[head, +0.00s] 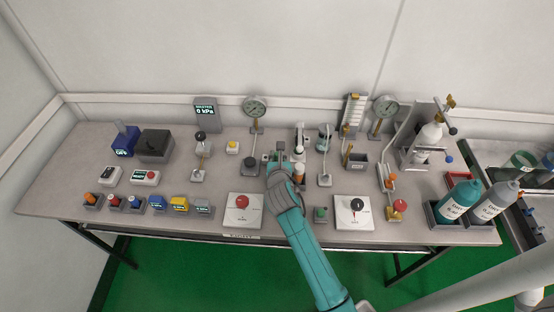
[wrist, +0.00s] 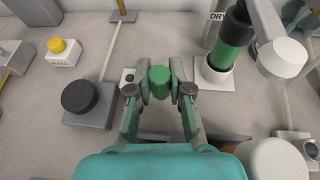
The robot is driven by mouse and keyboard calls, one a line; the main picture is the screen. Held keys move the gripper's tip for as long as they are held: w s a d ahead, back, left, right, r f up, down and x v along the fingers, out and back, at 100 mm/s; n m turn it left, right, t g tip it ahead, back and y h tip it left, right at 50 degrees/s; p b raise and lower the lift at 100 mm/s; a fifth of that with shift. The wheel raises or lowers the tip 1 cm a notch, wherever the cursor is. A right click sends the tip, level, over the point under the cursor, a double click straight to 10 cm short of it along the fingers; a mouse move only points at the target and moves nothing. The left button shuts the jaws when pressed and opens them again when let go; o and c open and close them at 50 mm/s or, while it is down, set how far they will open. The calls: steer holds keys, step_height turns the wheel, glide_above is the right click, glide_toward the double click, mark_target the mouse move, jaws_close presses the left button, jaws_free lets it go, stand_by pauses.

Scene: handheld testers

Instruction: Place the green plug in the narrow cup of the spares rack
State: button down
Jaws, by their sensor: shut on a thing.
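My gripper (wrist: 160,84) is shut on the green plug (wrist: 160,82), a short green cylinder held between the two fingertips in the wrist view. In the head view my gripper (head: 280,153) is over the middle of the bench, and the plug cannot be made out there. Just beyond the left fingertip is a small pale block with a dark round spot (wrist: 127,75), partly hidden by the gripper. I cannot tell whether it belongs to the spares rack, and I cannot make out the narrow cup.
A grey block with a dark round top (wrist: 81,97) is left of my gripper. A drying column with a green band (wrist: 230,54) stands close on the right, in a white cup. A yellow button box (wrist: 61,51) is farther left. A red-knobbed panel (head: 243,214) lies in front.

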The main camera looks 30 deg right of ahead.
steer(key=shift+f, duration=0.75)
steer(key=shift+f, duration=0.2)
steer(key=c, duration=1.3)
jaws_free()
steer(key=shift+c, duration=0.2)
